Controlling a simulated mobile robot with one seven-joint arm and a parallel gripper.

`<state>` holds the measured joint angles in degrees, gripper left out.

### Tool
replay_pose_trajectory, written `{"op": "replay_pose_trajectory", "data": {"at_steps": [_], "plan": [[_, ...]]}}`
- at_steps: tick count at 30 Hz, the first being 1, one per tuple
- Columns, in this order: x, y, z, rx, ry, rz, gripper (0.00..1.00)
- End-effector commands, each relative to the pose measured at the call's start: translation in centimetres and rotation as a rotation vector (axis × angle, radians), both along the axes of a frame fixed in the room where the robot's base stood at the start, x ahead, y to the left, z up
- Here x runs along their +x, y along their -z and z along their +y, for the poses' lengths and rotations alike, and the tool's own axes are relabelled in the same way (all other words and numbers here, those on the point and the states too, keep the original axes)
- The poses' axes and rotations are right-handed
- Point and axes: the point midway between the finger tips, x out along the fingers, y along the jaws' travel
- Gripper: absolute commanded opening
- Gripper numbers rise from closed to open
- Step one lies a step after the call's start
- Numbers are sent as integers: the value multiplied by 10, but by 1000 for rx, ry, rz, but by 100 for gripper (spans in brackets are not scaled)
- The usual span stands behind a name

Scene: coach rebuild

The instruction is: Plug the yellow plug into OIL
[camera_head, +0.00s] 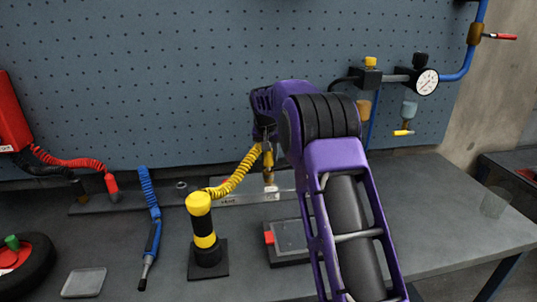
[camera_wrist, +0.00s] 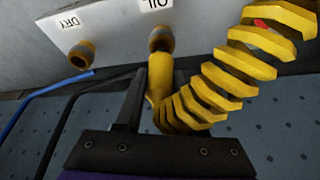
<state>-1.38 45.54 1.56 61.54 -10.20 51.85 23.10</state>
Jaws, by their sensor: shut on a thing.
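The yellow plug (camera_wrist: 160,80) is in my gripper (camera_wrist: 152,102), with its ribbed yellow hose curling off to the right in the wrist view. The brass OIL socket (camera_wrist: 161,38) is right at the plug's tip, under the OIL label (camera_wrist: 157,4). The plug's tip overlaps the socket's rim; I cannot tell whether it is seated inside. In the head view my gripper (camera_head: 265,138) is shut on the yellow plug (camera_head: 268,160), upright above the metal manifold bar (camera_head: 240,197). One finger is partly hidden by the hose.
The DRY socket (camera_wrist: 82,54) sits empty beside OIL. The yellow hose (camera_head: 236,180) runs to a black-and-yellow post (camera_head: 203,228). A blue coiled tool (camera_head: 152,235), a red coiled hose (camera_head: 75,162) and a small grey box (camera_head: 288,240) are nearby on the bench.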

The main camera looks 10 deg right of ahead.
Motion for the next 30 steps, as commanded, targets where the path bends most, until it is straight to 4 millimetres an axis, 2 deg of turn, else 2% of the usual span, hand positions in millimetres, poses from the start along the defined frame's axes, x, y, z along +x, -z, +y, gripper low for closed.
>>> {"op": "replay_pose_trajectory", "data": {"at_steps": [23, 29, 30], "plan": [[0, 20, 0, 0, 0, 0, 0], [0, 18, 0, -1, 0, -3, 0], [0, 17, 0, 0, 0, -3, 46]]}}
